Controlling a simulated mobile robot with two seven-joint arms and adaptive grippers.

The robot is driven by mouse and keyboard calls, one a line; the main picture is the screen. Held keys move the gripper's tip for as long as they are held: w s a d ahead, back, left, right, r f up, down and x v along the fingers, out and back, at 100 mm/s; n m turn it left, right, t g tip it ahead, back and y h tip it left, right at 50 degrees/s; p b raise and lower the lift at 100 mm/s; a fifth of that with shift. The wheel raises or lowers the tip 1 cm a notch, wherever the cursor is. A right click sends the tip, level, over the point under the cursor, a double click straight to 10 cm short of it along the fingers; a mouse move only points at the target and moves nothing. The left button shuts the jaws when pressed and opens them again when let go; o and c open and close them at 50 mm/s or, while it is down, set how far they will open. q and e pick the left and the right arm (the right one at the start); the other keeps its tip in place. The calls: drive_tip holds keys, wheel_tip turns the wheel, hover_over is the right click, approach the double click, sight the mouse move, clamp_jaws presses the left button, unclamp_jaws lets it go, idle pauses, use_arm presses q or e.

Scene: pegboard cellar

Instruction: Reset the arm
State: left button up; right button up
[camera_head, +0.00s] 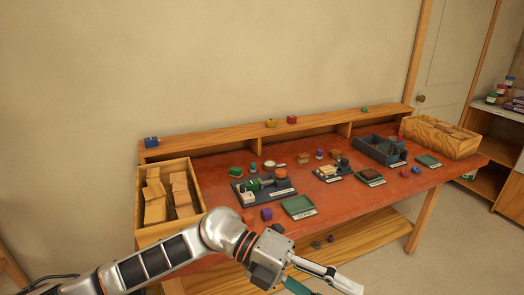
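My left arm comes in from the lower left and reaches across the front of the workbench (345,205). My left gripper (325,284) is at the bottom edge of the view, in front of and below the bench's front edge. One pale finger stretches to the lower right. A dark green part beside it is cut off by the frame, so I cannot tell whether it is a finger or something held. My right gripper is not in view.
A wooden box of blocks (139,222) stands at the bench's left end, close to my arm; another (403,128) is at the right end. Trays and small parts cover the middle, including a green tray (299,207) and blue-grey bin (362,149). A lower shelf (375,236) runs beneath.

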use_arm(q)
drive_tip(key=w+r+n+t+h, duration=0.5)
drive_tip(key=n+t+h, duration=0.3)
drive_tip(key=n, duration=0.2)
drive_tip(key=w+a+f+n+t, duration=0.3)
drive_tip(key=w+a+n+t, duration=0.25)
drive_tip(key=n+t, duration=0.25)
drive_tip(key=w+a+f+n+t+y, duration=0.2)
drive_tip(key=a+f+n+t+y, duration=0.5)
drive_tip(key=a+f+n+y, duration=0.35)
drive_tip(key=s+a+f+n+g+y, duration=0.1)
drive_tip(key=s+a+f+n+y, duration=0.1)
drive_tip(key=s+a+f, duration=0.3)
drive_tip(key=s+a+f+n+g+y, duration=0.2)
drive_tip(key=s+a+f, duration=0.3)
drive_tip(key=f, duration=0.7)
drive_tip(key=s+a+f+n+g+y, duration=0.2)
drive_tip(key=s+a+f+n+y, duration=0.2)
drive_tip(key=a+f, duration=0.3)
drive_tip(key=shift+s+a+f+n, duration=0.35)
drive_tip(key=shift+s+f, duration=0.2)
drive_tip(key=shift+f, duration=0.35)
